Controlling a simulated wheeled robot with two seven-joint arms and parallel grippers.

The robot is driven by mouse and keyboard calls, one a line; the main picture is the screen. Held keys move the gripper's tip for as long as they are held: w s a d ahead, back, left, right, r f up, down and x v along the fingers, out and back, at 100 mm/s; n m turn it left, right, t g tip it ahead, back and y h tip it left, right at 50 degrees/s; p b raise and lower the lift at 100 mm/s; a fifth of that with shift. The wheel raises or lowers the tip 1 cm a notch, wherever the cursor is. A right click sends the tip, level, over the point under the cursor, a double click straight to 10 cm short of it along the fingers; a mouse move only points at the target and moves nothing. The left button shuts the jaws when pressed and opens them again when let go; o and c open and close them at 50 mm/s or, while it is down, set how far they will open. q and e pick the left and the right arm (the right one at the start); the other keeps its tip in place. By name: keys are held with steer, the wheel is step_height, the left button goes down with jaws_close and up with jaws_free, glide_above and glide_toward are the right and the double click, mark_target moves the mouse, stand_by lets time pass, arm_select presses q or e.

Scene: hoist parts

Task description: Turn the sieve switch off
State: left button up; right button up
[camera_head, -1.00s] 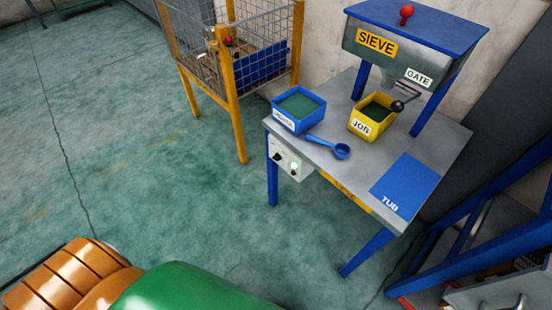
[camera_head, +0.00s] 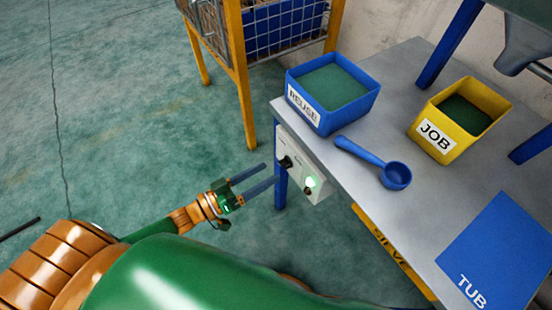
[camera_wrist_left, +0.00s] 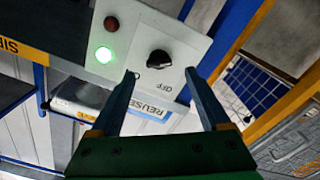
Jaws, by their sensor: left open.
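The sieve switch is a black rotary knob (camera_head: 286,162) on a pale control panel (camera_head: 318,165) at the table's front left edge. In the left wrist view the knob (camera_wrist_left: 159,60) shows with an OFF mark beside it. A green lamp (camera_head: 309,182) on the panel glows; it also shows in the wrist view (camera_wrist_left: 104,54), near a dark red unlit lamp (camera_wrist_left: 111,22). My left gripper (camera_head: 269,176) is open and empty, pointing at the panel. In the wrist view the knob lies between its fingertips (camera_wrist_left: 160,73); contact cannot be told. My right gripper is out of view.
A blue REUSE tub (camera_head: 372,90), a blue scoop (camera_head: 396,175), a yellow JOB tub (camera_head: 434,140) and a blue TUB mat (camera_head: 500,250) are on the table (camera_head: 400,58). A yellow-framed cage (camera_head: 240,80) stands behind.

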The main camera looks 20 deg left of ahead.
mark_target(281, 166)
arm_select(q)
steer(key=x, duration=0.4)
steer(key=shift+d, duration=0.2)
steer(key=shift+w+d, duration=0.1)
steer(key=shift+w, duration=0.05)
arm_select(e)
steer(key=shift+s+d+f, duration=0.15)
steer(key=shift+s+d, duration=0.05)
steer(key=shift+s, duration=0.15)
arm_select(q)
jaws_close()
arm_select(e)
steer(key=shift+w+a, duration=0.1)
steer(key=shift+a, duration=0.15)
